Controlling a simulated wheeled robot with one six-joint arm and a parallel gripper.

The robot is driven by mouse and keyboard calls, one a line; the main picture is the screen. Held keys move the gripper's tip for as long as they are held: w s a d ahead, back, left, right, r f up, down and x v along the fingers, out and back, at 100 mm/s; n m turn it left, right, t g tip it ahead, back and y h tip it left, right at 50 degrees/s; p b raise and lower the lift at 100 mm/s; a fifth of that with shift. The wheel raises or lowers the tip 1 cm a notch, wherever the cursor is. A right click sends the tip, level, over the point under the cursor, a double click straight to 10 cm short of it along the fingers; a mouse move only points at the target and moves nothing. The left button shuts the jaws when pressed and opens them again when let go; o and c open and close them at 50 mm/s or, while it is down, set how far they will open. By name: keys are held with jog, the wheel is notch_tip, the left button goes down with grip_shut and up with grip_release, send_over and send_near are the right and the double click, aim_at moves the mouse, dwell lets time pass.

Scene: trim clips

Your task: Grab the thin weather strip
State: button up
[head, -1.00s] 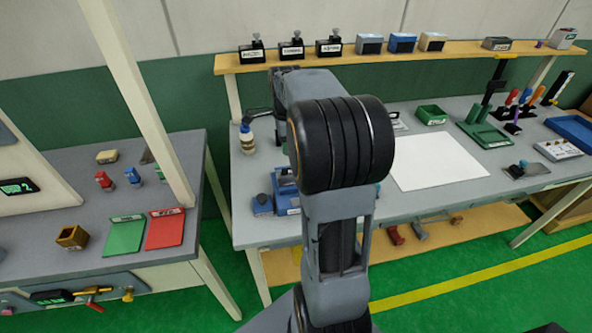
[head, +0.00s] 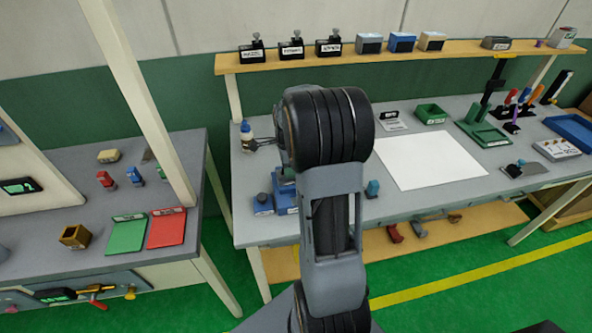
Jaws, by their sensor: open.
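I cannot make out a thin weather strip for certain in the head view; my own arm hides part of the bench. My gripper (head: 257,144) shows only in part, as dark fingers to the left of my arm. It is open, close to a white bottle with a blue cap (head: 247,136) at the left end of the grey bench (head: 400,205). I cannot tell whether the fingers touch the bottle.
A white sheet (head: 430,160) lies on the bench, with a green bin (head: 431,113) behind it. A blue tray (head: 573,131) lies at the far right. A shelf (head: 380,55) with several small boxes runs above. A second table (head: 60,210) stands left, holding green and red trays.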

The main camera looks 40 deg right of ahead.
grip_shut()
dwell(0.3)
jog(key=shift+r, duration=0.1)
